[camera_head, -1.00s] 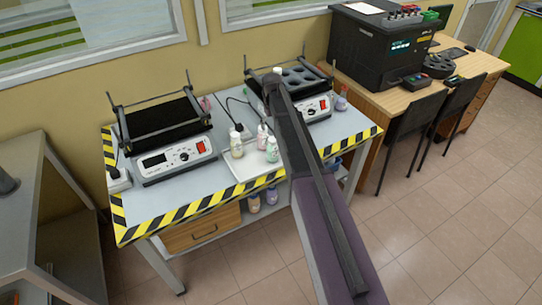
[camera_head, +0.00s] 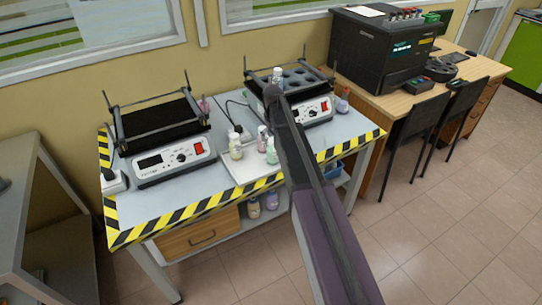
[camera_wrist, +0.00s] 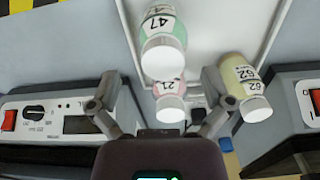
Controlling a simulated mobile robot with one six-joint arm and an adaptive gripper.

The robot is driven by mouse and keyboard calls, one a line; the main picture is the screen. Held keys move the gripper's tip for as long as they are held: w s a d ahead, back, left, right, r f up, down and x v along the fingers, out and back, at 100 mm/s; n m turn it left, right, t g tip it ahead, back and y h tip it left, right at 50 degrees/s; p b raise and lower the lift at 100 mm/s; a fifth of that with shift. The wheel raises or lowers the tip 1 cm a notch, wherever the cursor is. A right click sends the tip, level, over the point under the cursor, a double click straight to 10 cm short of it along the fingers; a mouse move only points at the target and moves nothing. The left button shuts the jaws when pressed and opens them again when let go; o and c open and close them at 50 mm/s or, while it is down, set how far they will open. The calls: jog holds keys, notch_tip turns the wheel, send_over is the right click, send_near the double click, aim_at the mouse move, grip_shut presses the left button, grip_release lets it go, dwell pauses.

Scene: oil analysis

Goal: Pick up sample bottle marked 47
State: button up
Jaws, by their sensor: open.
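Sample bottle 47 (camera_wrist: 163,35), with green contents, a white cap and a "47" label, is at the top centre of the wrist view. It appears to be the green bottle (camera_head: 271,152) on the white tray (camera_head: 246,173). My gripper (camera_wrist: 161,92) is open and empty, its fingers spread left and right. Bottle 47 lies beyond the fingertips, not between them. Pink bottle 21 (camera_wrist: 170,90) appears between the fingers. Yellow bottle 62 (camera_wrist: 239,80) is by the right finger, which overlaps it in view. My arm hides the gripper in the head view.
A shaker (camera_head: 165,140) stands at the left of the striped bench. Another (camera_head: 300,95) stands behind my arm, with a bottle (camera_head: 277,77) in its holed rack. A dark purple bottle (camera_head: 343,102) is on its right. Several bottles sit on the lower shelf.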

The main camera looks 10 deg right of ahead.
aim_at(273, 147)
jog(key=shift+f, duration=0.15)
jog(key=f+b, duration=0.3)
jog(key=shift+s+a, duration=0.1)
jog(key=shift+s, duration=0.25)
jog(key=shift+f+b, duration=1)
jog(key=shift+b, duration=0.1)
jog(key=c, duration=1.1)
